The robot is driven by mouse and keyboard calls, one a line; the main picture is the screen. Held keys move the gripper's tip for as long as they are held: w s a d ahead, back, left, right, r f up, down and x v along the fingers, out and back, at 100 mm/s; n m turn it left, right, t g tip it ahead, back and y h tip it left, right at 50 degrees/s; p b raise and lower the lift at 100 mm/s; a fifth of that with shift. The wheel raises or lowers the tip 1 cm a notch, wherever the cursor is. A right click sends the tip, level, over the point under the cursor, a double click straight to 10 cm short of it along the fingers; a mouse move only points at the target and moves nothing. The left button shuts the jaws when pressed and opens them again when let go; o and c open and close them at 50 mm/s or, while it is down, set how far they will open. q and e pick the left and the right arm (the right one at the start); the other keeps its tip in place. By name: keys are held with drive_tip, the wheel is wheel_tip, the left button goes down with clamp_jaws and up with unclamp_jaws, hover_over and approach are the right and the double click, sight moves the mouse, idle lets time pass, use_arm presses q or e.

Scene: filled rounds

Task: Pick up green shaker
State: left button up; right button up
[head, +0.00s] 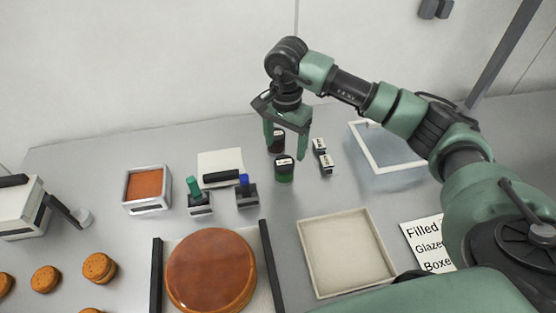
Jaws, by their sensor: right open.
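The green shaker (284,174) stands upright on the grey table in the head view, with a dark top bearing a white label. A dark jar (278,145) stands just behind it, partly hidden by my gripper. My right gripper (285,151) is open and points down, with its two green fingers spread above and around the area of the dark jar and the back of the green shaker. Nothing is clearly held. I cannot tell whether a finger touches either one. My left gripper is not in view.
Small black-and-white blocks (322,156) stand close to the right of the shaker. A clear bin (359,139) is at the back right and an empty tray (314,271) in front. Green and blue handled stamps (200,205) and an orange-filled box (147,206) lie left.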

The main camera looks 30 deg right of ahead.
sight(284, 162)
drive_tip(key=shift+s+f+p, duration=0.45)
drive_tip(key=shift+f+p, duration=0.05)
drive_tip(key=shift+f, duration=0.25)
drive_tip(key=f, duration=0.1)
drive_tip(key=f+p, duration=0.1)
drive_tip(key=f, duration=0.1)
drive_tip(key=f+p, duration=0.1)
drive_tip(key=shift+w+a+f, duration=0.1)
drive_tip(key=shift+a+f, duration=0.15)
drive_tip(key=shift+f, duration=0.3)
drive_tip(key=c, duration=1.4)
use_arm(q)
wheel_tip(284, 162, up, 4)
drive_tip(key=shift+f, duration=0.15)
use_arm(e)
drive_tip(key=shift+c, duration=0.6)
